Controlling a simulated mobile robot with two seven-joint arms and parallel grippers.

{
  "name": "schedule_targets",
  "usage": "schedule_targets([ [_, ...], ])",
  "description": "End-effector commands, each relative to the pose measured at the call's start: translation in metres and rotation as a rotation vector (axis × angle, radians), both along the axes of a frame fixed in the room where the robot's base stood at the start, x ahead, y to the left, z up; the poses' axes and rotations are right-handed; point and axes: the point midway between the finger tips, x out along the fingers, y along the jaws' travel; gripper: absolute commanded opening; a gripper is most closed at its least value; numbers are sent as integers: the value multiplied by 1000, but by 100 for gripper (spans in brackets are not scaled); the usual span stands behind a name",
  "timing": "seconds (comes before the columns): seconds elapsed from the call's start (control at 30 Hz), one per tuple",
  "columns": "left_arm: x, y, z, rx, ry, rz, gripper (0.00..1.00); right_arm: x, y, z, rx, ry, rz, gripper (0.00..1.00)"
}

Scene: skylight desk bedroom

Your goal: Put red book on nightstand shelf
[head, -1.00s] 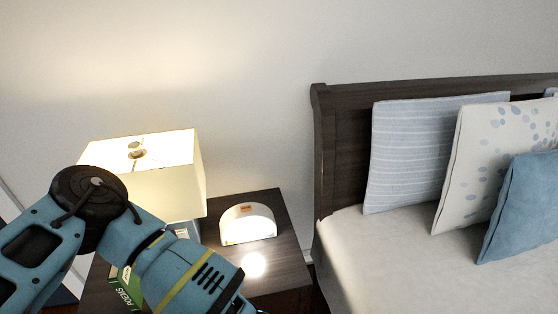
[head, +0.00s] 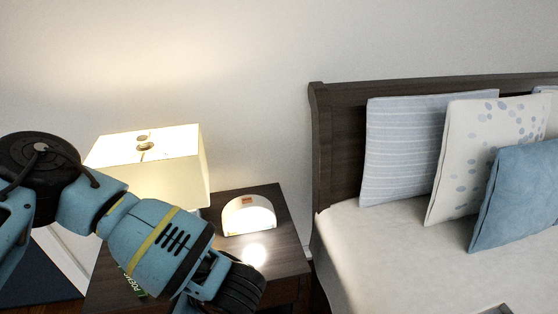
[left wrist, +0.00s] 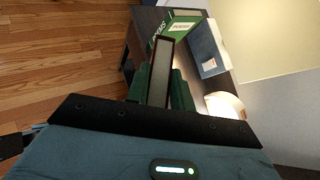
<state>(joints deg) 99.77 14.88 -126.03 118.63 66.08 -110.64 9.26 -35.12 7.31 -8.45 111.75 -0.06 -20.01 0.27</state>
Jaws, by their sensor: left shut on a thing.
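In the left wrist view my left gripper (left wrist: 161,88) is shut on a book, taken to be the red book (left wrist: 160,68). Its dark reddish cover edges frame grey page edges, and it stands on edge between the green fingers. In the head view my left arm reaches over the front of the nightstand (head: 279,230); the fingers and the held book are hidden there. The nightstand also shows in the left wrist view (left wrist: 145,20), beyond the book. Its shelf cannot be made out. My right gripper is not in view.
A green book marked POEMS (left wrist: 176,28) and a grey-blue box (left wrist: 207,50) are on the nightstand. A lit lamp (head: 150,165) and a white half-round device (head: 248,215) stand there too. The bed (head: 400,245) is to the right. Open wood floor (left wrist: 60,60) lies beside the nightstand.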

Motion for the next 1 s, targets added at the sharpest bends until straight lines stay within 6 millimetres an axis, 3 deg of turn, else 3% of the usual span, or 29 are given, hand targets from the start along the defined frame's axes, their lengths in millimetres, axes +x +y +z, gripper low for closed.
schedule_targets([
  [0.1, 32, 8, 29, 1, -17, -74, 0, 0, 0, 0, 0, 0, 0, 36],
  [0.3, 63, 16, 60, 20, -23, -174, 0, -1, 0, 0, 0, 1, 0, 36],
  [0.73, 73, 16, 75, 25, -24, -269, 0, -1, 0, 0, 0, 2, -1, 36],
  [1.0, 84, 13, 118, 18, -35, -562, 0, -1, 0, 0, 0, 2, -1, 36],
])
